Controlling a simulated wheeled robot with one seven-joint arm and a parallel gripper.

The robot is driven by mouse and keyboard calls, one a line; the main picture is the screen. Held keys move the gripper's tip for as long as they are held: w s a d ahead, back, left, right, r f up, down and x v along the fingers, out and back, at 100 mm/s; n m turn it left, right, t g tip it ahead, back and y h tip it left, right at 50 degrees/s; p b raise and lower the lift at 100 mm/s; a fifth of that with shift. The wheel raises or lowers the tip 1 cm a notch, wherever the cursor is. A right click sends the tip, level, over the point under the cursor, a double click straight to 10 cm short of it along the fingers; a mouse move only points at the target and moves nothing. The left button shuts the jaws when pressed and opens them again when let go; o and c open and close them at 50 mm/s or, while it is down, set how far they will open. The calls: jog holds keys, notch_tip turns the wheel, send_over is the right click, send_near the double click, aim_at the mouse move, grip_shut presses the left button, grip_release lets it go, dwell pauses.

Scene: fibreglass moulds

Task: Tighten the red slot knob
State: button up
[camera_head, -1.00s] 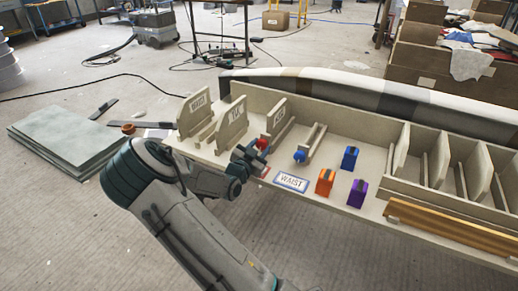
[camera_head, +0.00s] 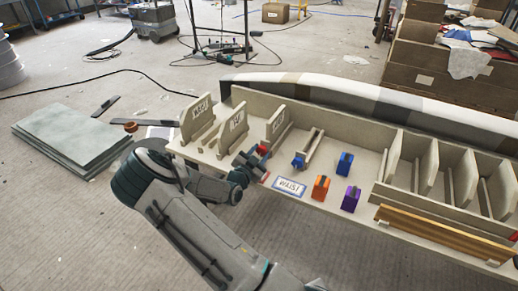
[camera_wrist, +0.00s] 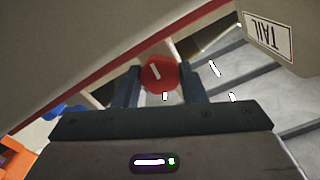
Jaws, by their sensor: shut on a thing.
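The red knob (camera_wrist: 160,73) shows in the wrist view between my two fingers, round, with a short white mark on its face. My gripper (camera_wrist: 160,88) is shut on it, one finger on each side. In the head view, my gripper (camera_head: 256,161) is at the front left of the long beige slotted tray (camera_head: 340,135), by the red knob (camera_head: 263,150), which my fingers partly cover.
A blue knob (camera_head: 298,162) sits on the slot to the right. Blue (camera_head: 345,163), orange (camera_head: 321,187) and purple (camera_head: 351,198) blocks stand near a WAIST sign (camera_head: 289,187). In the wrist view, a TAIL label (camera_wrist: 269,38) is at upper right. Grey sheets (camera_head: 75,135) lie on the floor left.

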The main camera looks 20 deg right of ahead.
dwell(0.3)
jog(key=o, duration=1)
jog(key=shift+a, duration=0.1)
jog(key=p+v, duration=0.3)
jog(key=v, duration=1)
jog(key=shift+s+a+p, duration=0.2)
jog(key=shift+s+p, duration=0.15)
